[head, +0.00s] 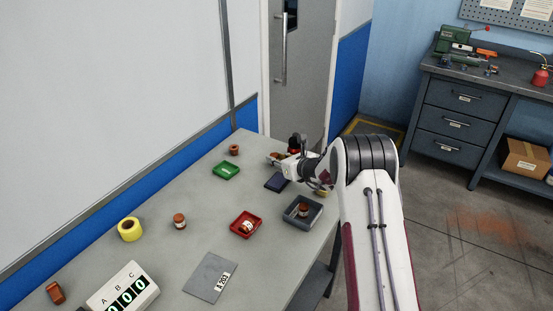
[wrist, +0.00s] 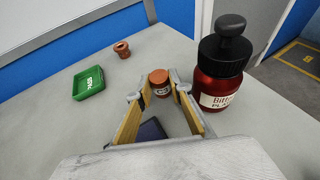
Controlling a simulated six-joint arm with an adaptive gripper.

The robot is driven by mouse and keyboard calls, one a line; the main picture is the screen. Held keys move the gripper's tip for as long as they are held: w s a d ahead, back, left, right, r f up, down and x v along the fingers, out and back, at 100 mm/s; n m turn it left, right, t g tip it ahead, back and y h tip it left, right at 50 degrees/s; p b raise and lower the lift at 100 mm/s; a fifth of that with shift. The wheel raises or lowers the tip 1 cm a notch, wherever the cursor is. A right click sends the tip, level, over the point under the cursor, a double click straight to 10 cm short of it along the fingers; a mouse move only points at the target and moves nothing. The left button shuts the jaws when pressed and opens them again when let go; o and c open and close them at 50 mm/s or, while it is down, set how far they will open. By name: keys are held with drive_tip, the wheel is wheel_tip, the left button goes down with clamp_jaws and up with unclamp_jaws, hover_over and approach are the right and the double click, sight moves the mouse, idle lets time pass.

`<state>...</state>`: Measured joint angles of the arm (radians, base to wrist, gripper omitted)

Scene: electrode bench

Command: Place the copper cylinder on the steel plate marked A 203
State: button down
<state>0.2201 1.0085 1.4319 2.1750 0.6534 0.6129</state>
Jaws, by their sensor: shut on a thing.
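A small copper-brown cylinder (wrist: 160,83) with a pale label is between my fingertips in the wrist view. My gripper (wrist: 162,92) is shut on it. In the head view, my gripper (head: 280,159) is at the far end of the bench, and the cylinder there is small and partly hidden. I cannot tell whether it touches the bench. The flat grey steel plate (head: 206,275) lies at the near part of the bench, bare, with a white label (head: 223,282) that seems to read A 203. It is well away from my gripper.
A dark red bottle (wrist: 219,75) stands close to my gripper's right.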

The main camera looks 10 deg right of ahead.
drive_tip(key=shift+f, duration=0.15)
idle(0.3)
drive_tip(key=c, duration=1.8)
unclamp_jaws()
drive_tip(key=shift+s, duration=0.1)
drive_tip(key=shift+v, duration=3.85)
drive_tip(key=shift+a, duration=0.15)
